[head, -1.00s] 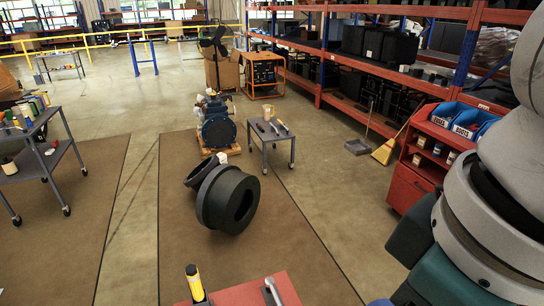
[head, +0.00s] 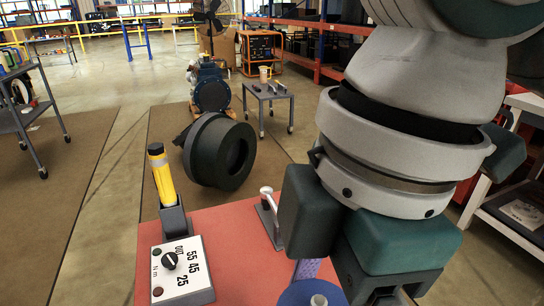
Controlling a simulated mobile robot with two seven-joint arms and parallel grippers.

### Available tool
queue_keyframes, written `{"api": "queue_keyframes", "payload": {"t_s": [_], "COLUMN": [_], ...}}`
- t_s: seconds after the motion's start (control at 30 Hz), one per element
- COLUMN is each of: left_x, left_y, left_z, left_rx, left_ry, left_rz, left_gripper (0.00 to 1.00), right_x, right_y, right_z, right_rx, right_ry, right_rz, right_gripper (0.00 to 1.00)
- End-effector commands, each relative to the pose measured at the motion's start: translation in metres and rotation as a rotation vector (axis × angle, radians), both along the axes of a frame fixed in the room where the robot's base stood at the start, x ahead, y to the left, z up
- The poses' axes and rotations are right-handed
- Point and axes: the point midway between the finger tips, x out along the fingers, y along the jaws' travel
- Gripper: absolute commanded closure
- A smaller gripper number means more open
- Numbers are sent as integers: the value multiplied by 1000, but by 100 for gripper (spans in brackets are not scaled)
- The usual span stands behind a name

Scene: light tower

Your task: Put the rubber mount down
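I cannot pick out the rubber mount with certainty. A blue round piece with a metal stud (head: 318,298) is cut by the bottom edge, at the front of the red bench top (head: 225,225). My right gripper (head: 368,285) comes down from the upper right, beside and to the right of that piece. Its dark lower parts run out of the frame, so its fingertips and anything between them are hidden. My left gripper is not in view.
On the bench stand a dial box (head: 175,270), a yellow-handled tool (head: 162,180) in a dark holder, and a metal-handled tool (head: 268,200). Behind lie large black rings (head: 222,152) on the floor. A small grey table (head: 268,92) and a left cart (head: 25,110) stand farther off.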

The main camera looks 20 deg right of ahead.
Motion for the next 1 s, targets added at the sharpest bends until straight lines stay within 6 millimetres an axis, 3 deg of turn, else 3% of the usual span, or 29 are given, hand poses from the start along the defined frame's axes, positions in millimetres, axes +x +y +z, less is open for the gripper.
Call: {"api": "queue_keyframes", "payload": {"t_s": [0.03, 0.2, 0.47, 0.8, 1.0], "left_x": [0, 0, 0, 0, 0], "left_y": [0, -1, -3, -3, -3], "left_z": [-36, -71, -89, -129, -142], "left_rx": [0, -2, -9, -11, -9], "left_ry": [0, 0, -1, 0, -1], "left_rz": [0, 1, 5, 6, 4], "left_gripper": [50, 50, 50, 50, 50], "right_x": [1, 3, 2, 2, 3], "right_y": [3, 9, 12, 11, 11], "right_z": [-34, -64, -92, -191, -224], "right_rx": [2, 1, 1, -1, 0], "right_ry": [-3, -2, 2, 3, -2], "right_rz": [42, 160, 213, 211, 212], "right_gripper": [97, 97, 97, 97, 97]}}
